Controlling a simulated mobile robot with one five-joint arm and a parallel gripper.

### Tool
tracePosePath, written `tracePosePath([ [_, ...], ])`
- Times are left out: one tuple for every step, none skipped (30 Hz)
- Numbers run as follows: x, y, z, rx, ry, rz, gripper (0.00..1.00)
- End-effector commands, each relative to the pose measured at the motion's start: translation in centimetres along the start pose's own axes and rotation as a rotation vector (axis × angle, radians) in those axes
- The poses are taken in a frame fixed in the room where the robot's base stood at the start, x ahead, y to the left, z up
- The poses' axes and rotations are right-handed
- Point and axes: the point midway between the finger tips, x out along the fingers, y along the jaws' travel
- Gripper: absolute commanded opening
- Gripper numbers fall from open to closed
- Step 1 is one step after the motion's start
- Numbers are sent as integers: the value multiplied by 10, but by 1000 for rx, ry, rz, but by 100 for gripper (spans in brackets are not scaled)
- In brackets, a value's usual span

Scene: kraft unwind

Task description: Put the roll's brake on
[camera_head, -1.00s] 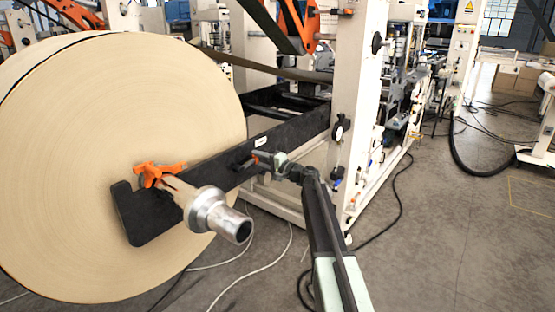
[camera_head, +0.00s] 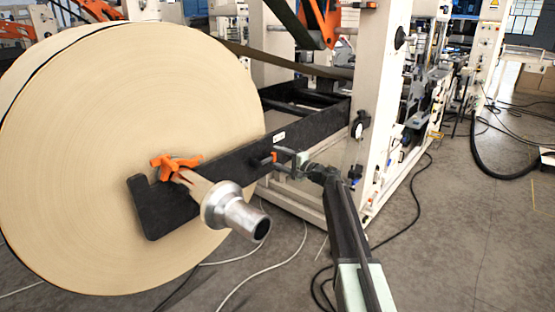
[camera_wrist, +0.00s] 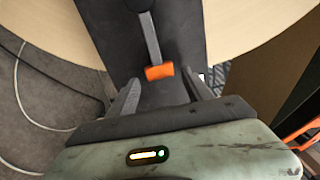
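The big kraft roll (camera_head: 100,190) hangs at the left, on a silver shaft (camera_head: 238,214) that passes a black support arm (camera_head: 225,160). A short grey brake lever with an orange tip (camera_head: 274,157) is on the side of this arm. In the wrist view the grey lever (camera_wrist: 148,38) comes down toward me, and its orange tip (camera_wrist: 160,72) lies just ahead of and between my fingertips. My gripper (camera_head: 283,160) is open at the lever's tip. Both fingers (camera_wrist: 160,90) stand apart with nothing held; I see no contact.
An orange clamp (camera_head: 173,166) sits over the shaft on the black arm. A cream machine post (camera_head: 378,90) stands just right of my gripper. Cables (camera_head: 262,265) lie on the grey floor, which is mostly open at the right (camera_head: 480,230).

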Motion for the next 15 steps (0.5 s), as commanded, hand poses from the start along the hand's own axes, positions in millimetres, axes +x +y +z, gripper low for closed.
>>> tracePosePath([
  [2, 0, 3, 0, -5, 0, 58],
  [3, 0, 4, 0, -6, 0, 58],
  [4, 0, 5, 0, -8, -1, 58],
  [4, 0, 6, 0, -9, -1, 58],
  [4, 0, 6, 0, -10, -1, 58],
  [5, 0, 7, 0, -11, -1, 58],
  [4, 0, 7, 0, -11, -1, 58],
  [4, 0, 7, 0, -11, -1, 58],
  [3, 0, 7, 0, -11, -1, 58],
  [1, 0, 7, 0, -11, -1, 58],
  [-2, 0, 7, 0, -11, -1, 58],
  [-6, 0, 7, 0, -10, -1, 58],
  [-10, 0, 7, 0, -10, -1, 58],
  [-15, 0, 8, 0, -9, -1, 58],
  [-22, 0, 8, 0, -9, -1, 58],
])
